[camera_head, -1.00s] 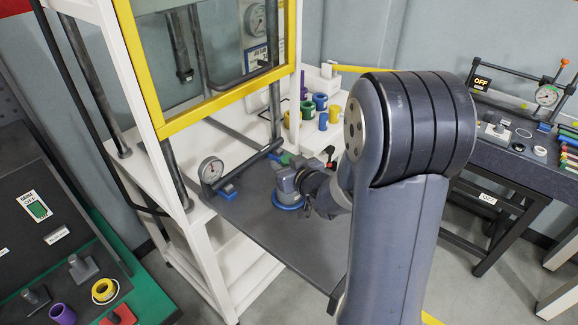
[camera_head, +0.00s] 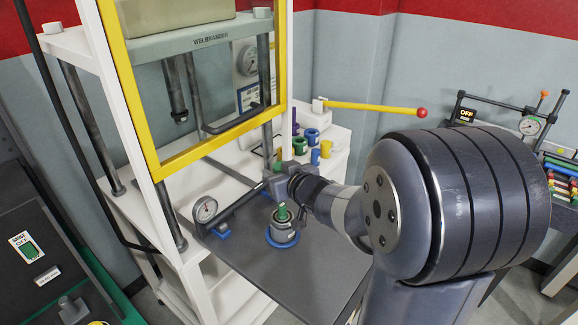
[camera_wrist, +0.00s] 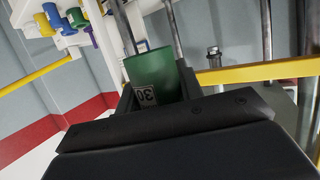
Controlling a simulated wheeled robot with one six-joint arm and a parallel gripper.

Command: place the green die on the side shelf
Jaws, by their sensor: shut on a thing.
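In the head view, my gripper (camera_head: 282,180) is above the grey table, and the held die is mostly hidden there. A grey cylinder with a blue base ring (camera_head: 283,238) stands on the table below my gripper, with a green piece (camera_head: 283,212) on top. The white side shelf (camera_head: 341,140) is behind and right of my gripper, apart from it. Purple, blue, green and yellow pieces stand on it.
The yellow-framed press (camera_head: 222,137) stands at left and back. A dial gauge (camera_head: 205,210) is at the table's left edge. A yellow lever with a red knob (camera_head: 421,112) extends above the shelf. The shelf's right part looks clear.

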